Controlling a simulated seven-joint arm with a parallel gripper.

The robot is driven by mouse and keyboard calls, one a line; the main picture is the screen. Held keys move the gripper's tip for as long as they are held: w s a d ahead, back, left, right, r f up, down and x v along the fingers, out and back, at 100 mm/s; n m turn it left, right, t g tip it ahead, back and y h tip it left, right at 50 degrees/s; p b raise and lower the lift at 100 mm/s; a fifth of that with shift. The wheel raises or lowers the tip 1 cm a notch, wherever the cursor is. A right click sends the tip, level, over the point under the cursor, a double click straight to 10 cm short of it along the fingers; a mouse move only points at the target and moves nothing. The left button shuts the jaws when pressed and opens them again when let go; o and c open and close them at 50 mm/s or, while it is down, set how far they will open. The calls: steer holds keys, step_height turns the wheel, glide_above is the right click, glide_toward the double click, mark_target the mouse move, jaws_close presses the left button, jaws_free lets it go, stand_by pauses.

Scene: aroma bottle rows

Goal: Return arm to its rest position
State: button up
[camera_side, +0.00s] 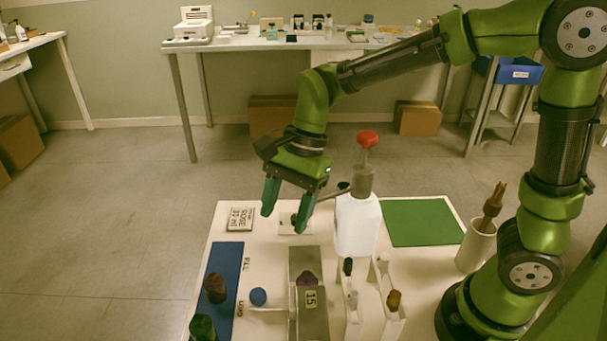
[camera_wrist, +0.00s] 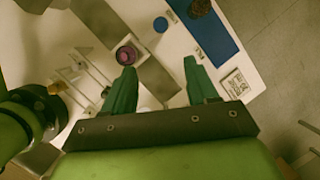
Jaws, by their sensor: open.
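My gripper (camera_side: 285,209) is green with two fingers spread apart and nothing between them. In the side view it hangs over the back left of the white table, left of a white bottle (camera_side: 357,228) with a red-topped pump (camera_side: 367,140). In the wrist view my gripper (camera_wrist: 157,76) shows both fingertips apart, with a purple-topped bottle (camera_wrist: 127,55) just beyond the left fingertip. The purple bottle (camera_side: 307,280) stands on a grey strip near a label reading 15.
A blue mat (camera_side: 228,262) at left holds a brown and a green bottle. A blue cap (camera_side: 258,296) lies nearby. A narrow rack (camera_side: 352,315) with small bottles stands in front. A green mat (camera_side: 420,222) lies bare at right, beside a white holder (camera_side: 476,245).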

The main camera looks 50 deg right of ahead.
steer(key=s+d+r+n+t+h, duration=0.1)
steer(key=s+d+r+n+t, duration=0.2)
steer(key=s+d+n, duration=0.2)
steer(key=s+d+r+n+t+h, duration=0.1)
steer(key=s+d+r+n+t, duration=0.2)
steer(key=d, duration=0.5)
steer(key=shift+s+r+n+t, duration=0.2)
steer(key=shift+s+n+t, duration=0.3)
steer(key=shift+s+n, duration=0.75)
steer(key=shift+w+n, duration=0.25)
